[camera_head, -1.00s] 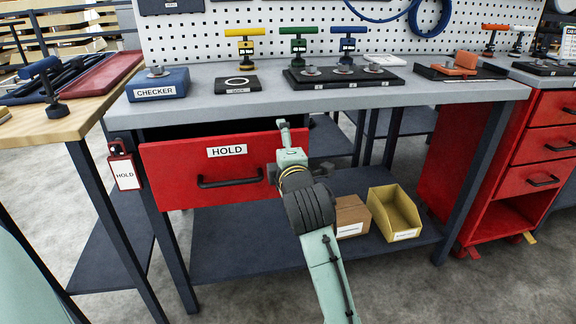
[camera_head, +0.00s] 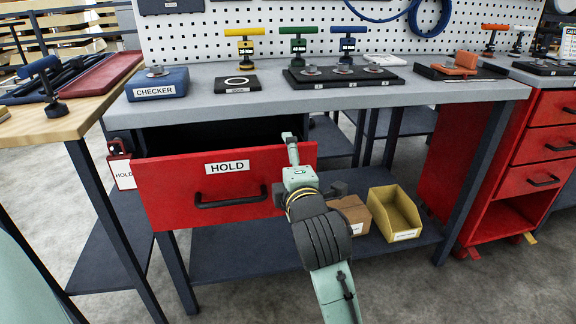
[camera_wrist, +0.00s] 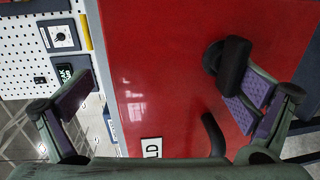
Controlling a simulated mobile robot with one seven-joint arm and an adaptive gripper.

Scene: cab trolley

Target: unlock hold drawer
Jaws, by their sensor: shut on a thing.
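The red hold drawer (camera_head: 180,195) stands pulled out from under the grey workbench, with a dark opening above its front. Its front carries a white HOLD label (camera_head: 227,167) and a black bar handle (camera_head: 231,199). My gripper (camera_head: 291,162) is at the right end of the front and shut on the drawer. In the wrist view, my gripper's fingers (camera_wrist: 152,70) are set wide across the red front, and the exact contact is hidden. The handle (camera_wrist: 214,136) also shows there.
A blue checker block (camera_head: 157,88), a black pad (camera_head: 238,84) and a black tray with several round pieces (camera_head: 345,80) stand on the bench top (camera_head: 215,105). A cardboard box (camera_head: 352,213) and a yellow bin (camera_head: 395,212) sit on the lower shelf. A red cabinet (camera_head: 480,180) stands right.

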